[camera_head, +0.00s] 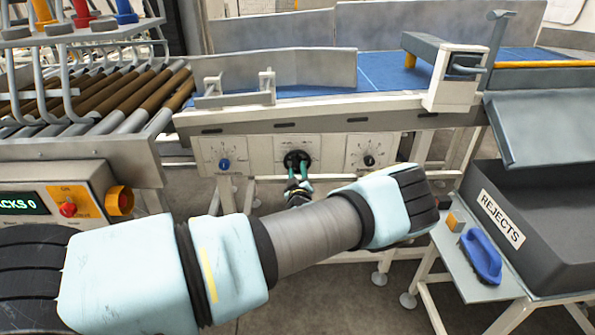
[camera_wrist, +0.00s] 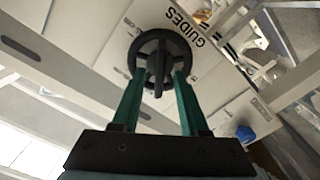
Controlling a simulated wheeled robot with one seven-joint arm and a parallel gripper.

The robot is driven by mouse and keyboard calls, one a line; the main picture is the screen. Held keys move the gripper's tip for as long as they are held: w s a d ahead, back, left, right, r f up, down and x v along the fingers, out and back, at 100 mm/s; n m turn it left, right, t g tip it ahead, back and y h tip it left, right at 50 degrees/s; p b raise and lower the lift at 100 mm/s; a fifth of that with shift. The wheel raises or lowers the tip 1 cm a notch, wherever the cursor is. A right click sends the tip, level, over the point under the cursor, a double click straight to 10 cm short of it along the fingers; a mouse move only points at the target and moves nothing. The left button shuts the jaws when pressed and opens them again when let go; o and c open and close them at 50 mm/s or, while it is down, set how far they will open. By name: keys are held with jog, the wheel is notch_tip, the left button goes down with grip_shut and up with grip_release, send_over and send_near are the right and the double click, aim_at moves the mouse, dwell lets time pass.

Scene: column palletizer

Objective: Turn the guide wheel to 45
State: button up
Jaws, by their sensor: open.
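The guide wheel (camera_wrist: 159,43) is a black round knob with a raised bar, on a pale panel (camera_wrist: 118,65) lettered GUIDES in the wrist view. In the head view the wheel (camera_head: 297,158) sits on the middle of three dial panels, its scale mostly hidden. My gripper (camera_wrist: 158,82) has two green fingers, apart, one at each side of the wheel's lower part. The tips overlap the wheel's rim in the picture; I cannot tell if they touch it. My gripper also shows in the head view (camera_head: 298,170), just below and at the wheel.
A blue knob (camera_head: 224,164) is left of the wheel and a black knob (camera_head: 369,161) right. A blue conveyor belt (camera_head: 390,72) runs above. A dark REJECTS bin (camera_head: 545,215) and a side shelf (camera_head: 470,268) with a blue object (camera_head: 481,257) stand right.

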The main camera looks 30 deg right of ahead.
grip_shut()
jog(key=shift+f+m+b, duration=0.1)
jog(key=shift+m+b, duration=0.2)
jog(key=shift+b, duration=0.3)
jog(key=m+b, duration=0.3)
jog(key=b, duration=0.2)
jog(key=shift+f+m, duration=0.1)
jog(key=shift+m, duration=0.3)
jog(key=m+b, duration=0.3)
jog(key=shift+s+d, duration=0.1)
jog(key=shift+r+m+b, duration=0.2)
jog(key=shift+m+b, duration=1)
jog(key=shift+m, duration=0.5)
